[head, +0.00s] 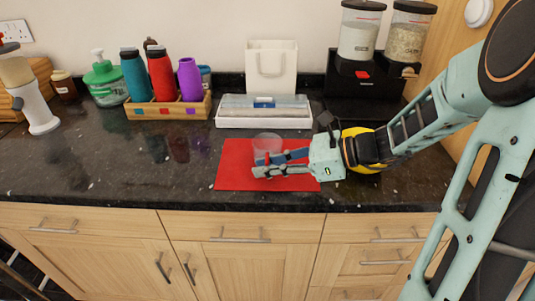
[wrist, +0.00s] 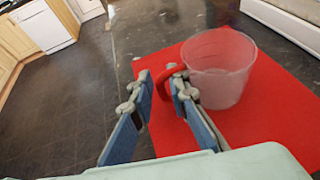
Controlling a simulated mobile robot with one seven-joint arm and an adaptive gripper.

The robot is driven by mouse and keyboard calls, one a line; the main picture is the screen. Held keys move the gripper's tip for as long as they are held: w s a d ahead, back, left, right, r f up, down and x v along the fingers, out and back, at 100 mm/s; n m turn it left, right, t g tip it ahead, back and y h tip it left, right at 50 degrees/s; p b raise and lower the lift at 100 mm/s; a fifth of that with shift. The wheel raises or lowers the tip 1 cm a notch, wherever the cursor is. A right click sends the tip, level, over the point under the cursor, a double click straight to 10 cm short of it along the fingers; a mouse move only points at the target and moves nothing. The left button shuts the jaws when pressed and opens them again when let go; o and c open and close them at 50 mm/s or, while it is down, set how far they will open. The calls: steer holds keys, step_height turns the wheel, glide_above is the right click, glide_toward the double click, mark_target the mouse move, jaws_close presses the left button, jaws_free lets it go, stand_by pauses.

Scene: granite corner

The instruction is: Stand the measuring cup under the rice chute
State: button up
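The clear measuring cup (wrist: 222,75) stands upright on the red mat (wrist: 272,125). Its red handle (wrist: 163,78) points toward my fingers in the wrist view. In the head view the cup (head: 267,143) shows faintly behind my fingers. My gripper (wrist: 158,88) is open, with the handle between or just ahead of its fingertips; I cannot tell if they touch it. My gripper (head: 260,166) is low over the mat in the head view. The black dispenser (head: 345,85) at the back right carries two clear canisters, one with white grain (head: 358,42) and one with beige grain (head: 406,44). Their chute openings are not clear.
A white tray (head: 235,122) lies behind the mat, with a white paper bag (head: 272,68) behind it. A wooden rack (head: 150,110) holds several bottles at left. A green pump bottle (head: 105,85) stands further left. The dark counter is clear left of the mat.

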jaws_close()
